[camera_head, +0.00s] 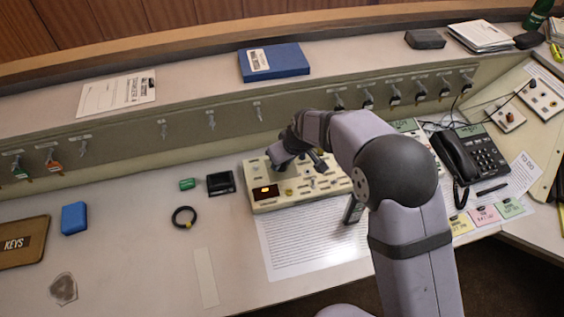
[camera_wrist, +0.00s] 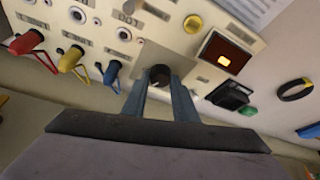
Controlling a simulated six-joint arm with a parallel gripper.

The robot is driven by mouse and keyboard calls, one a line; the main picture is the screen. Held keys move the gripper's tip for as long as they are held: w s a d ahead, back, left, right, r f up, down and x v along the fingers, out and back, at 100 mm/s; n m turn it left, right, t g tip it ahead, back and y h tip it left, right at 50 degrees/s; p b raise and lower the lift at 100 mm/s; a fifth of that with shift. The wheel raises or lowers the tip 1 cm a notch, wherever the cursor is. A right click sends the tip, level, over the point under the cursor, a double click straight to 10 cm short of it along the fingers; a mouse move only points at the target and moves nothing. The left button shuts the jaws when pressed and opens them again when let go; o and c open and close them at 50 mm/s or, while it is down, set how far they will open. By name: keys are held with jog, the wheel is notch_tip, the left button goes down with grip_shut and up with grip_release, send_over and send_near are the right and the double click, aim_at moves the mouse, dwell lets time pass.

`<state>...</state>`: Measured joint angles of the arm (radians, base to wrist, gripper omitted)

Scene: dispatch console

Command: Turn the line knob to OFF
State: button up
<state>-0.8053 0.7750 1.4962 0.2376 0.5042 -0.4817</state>
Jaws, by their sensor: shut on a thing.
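The line knob (camera_wrist: 159,75) is a small dark round knob on a grey plate of the cream console panel (camera_wrist: 100,13). In the wrist view, my gripper (camera_wrist: 160,88) has its two fingers on either side of this knob, shut on it. Its pointer and the OFF mark are too small to read. In the head view, my gripper (camera_head: 284,160) reaches down to the back left part of the console panel (camera_head: 262,205), and the arm hides the knob there.
Red (camera_wrist: 28,42), yellow (camera_wrist: 72,60) and blue (camera_wrist: 112,72) plugs with loops stand beside the knob. A lit red display (camera_wrist: 224,58) and a yellow button (camera_wrist: 193,24) are on the panel. A black box (camera_head: 221,183) sits left of the console. A black phone (camera_head: 470,155) stands right.

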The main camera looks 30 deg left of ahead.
jog(key=n+b, duration=0.1)
jog(key=n+g+b, duration=0.1)
jog(key=n+b, duration=0.1)
jog(key=shift+w+d+f+n+y, duration=0.1)
jog(key=shift+w+f+n+y, duration=0.1)
jog(key=shift+f+n+y, duration=0.15)
jog(key=n+g, duration=0.1)
jog(key=n, duration=0.1)
jog(key=n+b, duration=0.1)
jog(key=shift+r+n+g, duration=0.3)
jog(key=shift+n+g, duration=0.05)
jog(key=shift+g, duration=0.05)
jog(key=n, duration=0.2)
jog(key=n+g+h+p, duration=0.1)
jog(key=n, duration=0.1)
jog(key=shift+w+r+n+g+p, duration=0.15)
jog(key=shift+w+n+g+p, duration=0.05)
jog(key=shift+n+g+p, duration=0.1)
jog(key=n+p, duration=0.2)
jog(key=shift+n+g+h, duration=0.3)
jog(key=shift+g+h, duration=0.05)
jog(key=shift+g, duration=0.05)
jog(key=shift+n+p, duration=0.6)
jog(key=shift+p, duration=0.3)
jog(key=o, duration=1)
jog(key=shift+o, duration=0.2)
